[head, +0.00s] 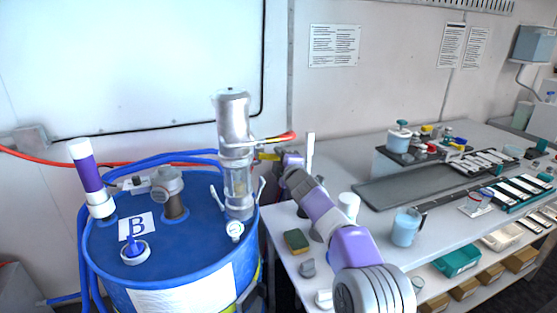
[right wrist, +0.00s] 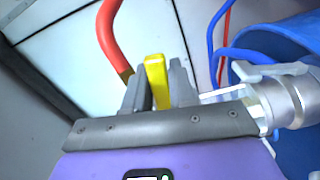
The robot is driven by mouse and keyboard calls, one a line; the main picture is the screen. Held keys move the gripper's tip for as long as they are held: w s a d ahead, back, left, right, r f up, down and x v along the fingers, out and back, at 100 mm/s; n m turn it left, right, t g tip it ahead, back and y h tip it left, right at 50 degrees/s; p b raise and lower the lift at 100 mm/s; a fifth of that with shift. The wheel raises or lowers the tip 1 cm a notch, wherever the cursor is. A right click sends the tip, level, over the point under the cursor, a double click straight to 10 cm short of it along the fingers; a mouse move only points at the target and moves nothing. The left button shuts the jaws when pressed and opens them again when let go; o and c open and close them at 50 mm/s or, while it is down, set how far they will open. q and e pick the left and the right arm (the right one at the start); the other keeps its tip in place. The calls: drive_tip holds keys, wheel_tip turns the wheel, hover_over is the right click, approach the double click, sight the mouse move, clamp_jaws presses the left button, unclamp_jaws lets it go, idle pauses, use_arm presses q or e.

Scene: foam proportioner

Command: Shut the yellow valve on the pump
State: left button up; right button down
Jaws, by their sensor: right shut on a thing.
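The pump (head: 236,135) is a silver upright cylinder on top of a blue drum (head: 205,255) marked B. Its yellow valve lever (head: 268,156) shows small at the pump's right side, below the orange-red hose end. My right gripper (head: 281,157) reaches it from the right and partly hides it. In the right wrist view the yellow lever (right wrist: 156,82) stands between the two grey fingers of my right gripper (right wrist: 158,88), which is shut on it. The silver pump fitting (right wrist: 288,98) is to the right there. My left gripper is not in view.
A red hose (right wrist: 110,45) runs close beside the fingers. Blue hoses (head: 150,160) loop around the drum top, which carries a purple-and-white cylinder (head: 88,175). A workbench (head: 375,235) on the right holds a sponge (head: 296,240), a blue jug (head: 405,227) and trays.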

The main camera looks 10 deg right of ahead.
drive_tip(key=shift+r+n, duration=0.2)
drive_tip(key=shift+n, duration=0.3)
drive_tip(key=c, duration=1.3)
unclamp_jaws()
drive_tip(key=shift+s, duration=0.1)
drive_tip(key=s+b, duration=0.3)
drive_tip(key=s, duration=0.4)
drive_tip(key=shift+s+d+b, duration=0.2)
drive_tip(key=shift+d+b, duration=0.1)
drive_tip(key=shift+d, duration=0.1)
drive_tip(key=shift+c, duration=0.5)
